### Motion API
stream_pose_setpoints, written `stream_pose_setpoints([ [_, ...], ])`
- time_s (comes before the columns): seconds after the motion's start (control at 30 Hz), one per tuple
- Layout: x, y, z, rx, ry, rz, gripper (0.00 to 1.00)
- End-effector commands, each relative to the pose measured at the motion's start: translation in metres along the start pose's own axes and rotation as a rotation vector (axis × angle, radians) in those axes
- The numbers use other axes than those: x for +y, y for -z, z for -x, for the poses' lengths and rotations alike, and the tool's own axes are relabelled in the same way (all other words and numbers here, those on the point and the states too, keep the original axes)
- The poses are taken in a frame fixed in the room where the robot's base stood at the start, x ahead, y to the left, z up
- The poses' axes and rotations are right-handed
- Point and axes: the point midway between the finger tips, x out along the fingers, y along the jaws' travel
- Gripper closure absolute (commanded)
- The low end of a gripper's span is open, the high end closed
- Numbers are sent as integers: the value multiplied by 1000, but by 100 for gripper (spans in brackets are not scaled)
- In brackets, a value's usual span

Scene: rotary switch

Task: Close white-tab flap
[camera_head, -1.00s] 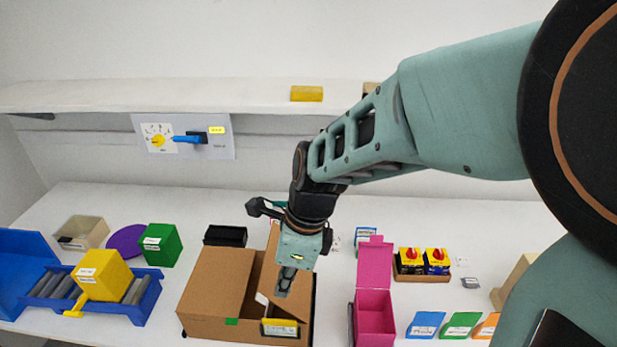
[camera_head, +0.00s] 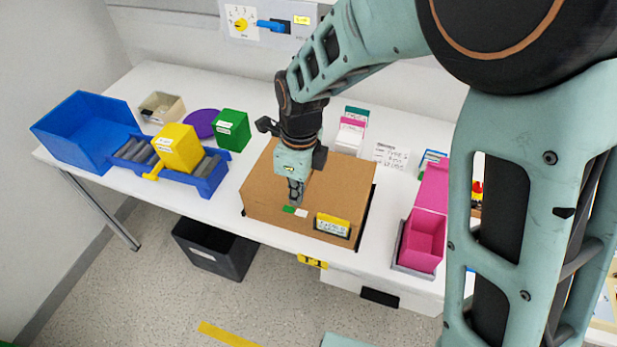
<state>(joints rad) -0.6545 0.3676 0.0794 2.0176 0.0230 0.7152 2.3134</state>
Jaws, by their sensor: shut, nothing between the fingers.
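The brown cardboard box (camera_head: 265,190) stands on the white table near its front edge. Its top looks flat, with both flaps down. A green tab (camera_head: 289,209) and a white tab (camera_head: 302,212) sit side by side at the front edge of the top. My gripper (camera_head: 296,202) is shut and points down over the box top, just behind the two tabs. It looks to be at or very near the surface; contact cannot be told. My gripper and wrist hide part of the top behind the tabs.
A yellow-framed label (camera_head: 332,226) is on the box front. The open pink box (camera_head: 425,235) stands to the right. A blue roller tray (camera_head: 212,175) with a yellow block (camera_head: 178,148) and a green block (camera_head: 231,130) are to the left. A dark bin (camera_head: 215,250) is below the table.

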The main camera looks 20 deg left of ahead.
Motion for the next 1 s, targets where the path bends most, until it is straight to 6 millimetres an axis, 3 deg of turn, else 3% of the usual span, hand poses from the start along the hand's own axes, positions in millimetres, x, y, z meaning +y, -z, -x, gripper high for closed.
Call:
stream_pose_setpoints([
  [0.17, 0, -7, -16, 93, 0, 4, 100],
  [0.4, 0, -9, -29, 91, 0, -1, 100],
  [1.0, 0, -10, -34, 89, -1, -1, 100],
])
